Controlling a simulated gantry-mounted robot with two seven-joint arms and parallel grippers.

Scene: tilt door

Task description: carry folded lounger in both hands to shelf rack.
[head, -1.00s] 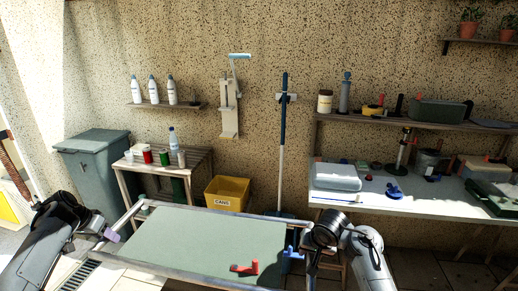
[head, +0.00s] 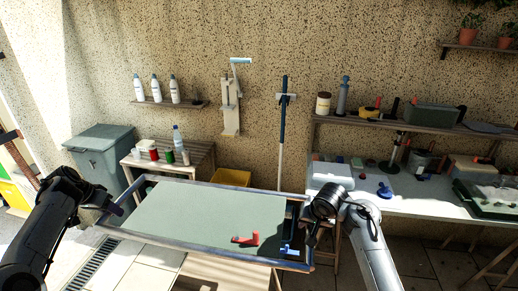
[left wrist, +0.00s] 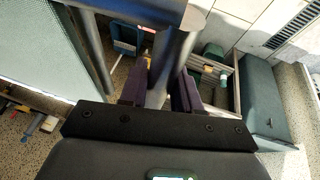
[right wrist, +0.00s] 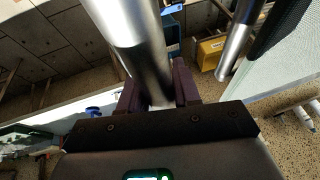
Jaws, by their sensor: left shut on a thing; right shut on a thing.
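The folded lounger is a flat grey-green panel (head: 190,215) in a metal tube frame, held out in front of me, its near edge lower in the picture. A red piece (head: 245,239) and a blue piece (head: 289,251) show near its right end. My left gripper (head: 117,209) is shut on the frame tube at the left end; the tube (left wrist: 172,55) passes between its fingers in the left wrist view. My right gripper (head: 311,238) is shut on the right-end tube (right wrist: 140,40). Which piece is the shelf rack I cannot tell; a wall shelf (head: 420,126) hangs at right.
A yellow bin (head: 232,178) stands just behind the lounger, partly hidden. A slatted side table (head: 200,158) and grey-green lidded bin (head: 98,150) stand left. A cluttered workbench (head: 420,197) is at right. A blue-handled pole (head: 283,120) leans on the wall.

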